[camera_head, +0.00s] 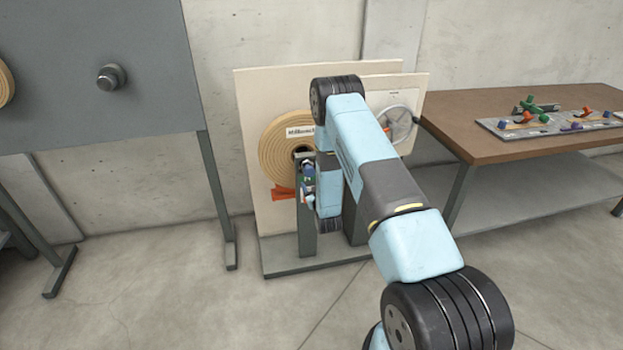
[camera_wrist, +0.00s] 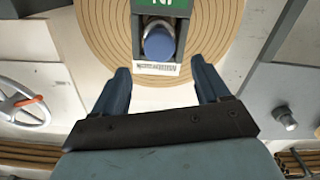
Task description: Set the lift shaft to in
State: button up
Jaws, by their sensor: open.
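In the wrist view, a blue rounded knob (camera_wrist: 159,44) sits in a slot of a dark grey housing, in front of the tan spiral coil (camera_wrist: 105,30). A green plate (camera_wrist: 160,13) with white letters, cut by the top edge, adjoins the slot. I take the knob for the lift shaft's handle but cannot be sure. My gripper (camera_wrist: 160,68) is open and empty, its two dark blue fingers spread either side of the knob's line, not visibly touching it. In the head view, my arm partly hides the winder's coil (camera_head: 272,155), and the jaws are hard to make out.
A handwheel (camera_head: 397,122) with an orange part is on the winder board's right. A brown table (camera_head: 470,148) with a tray of coloured parts stands right. A grey panel (camera_head: 150,95) with a round knob (camera_head: 111,77) stands left. Floor between is clear.

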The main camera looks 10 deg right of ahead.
jog(key=shift+s, duration=1.2)
jog(key=w+r+g, duration=0.1)
jog(key=w+r, duration=0.1)
jog(key=r, duration=0.7)
jog(key=w+r+g, duration=0.2)
jog(key=r, duration=0.7)
jog(key=s+r+m+g, duration=0.1)
jog(key=s+r+g, duration=0.1)
jog(key=s+r, duration=0.5)
jog(key=s+r+m+g, duration=0.1)
jog(key=s+r, duration=0.2)
jog(key=r, duration=0.9)
jog(key=s+r+g, duration=0.2)
jog(key=s+r, duration=0.3)
jog(key=s, duration=0.4)
jog(key=s+r+g, duration=0.1)
jog(key=s+r, duration=0.4)
jog(key=s, duration=0.4)
jog(key=s+r+m+g, duration=0.1)
jog(key=s+r+g, duration=0.1)
jog(key=s, duration=2.1)
jog(key=shift+d+g, duration=0.35)
jog(key=shift+g, duration=0.35)
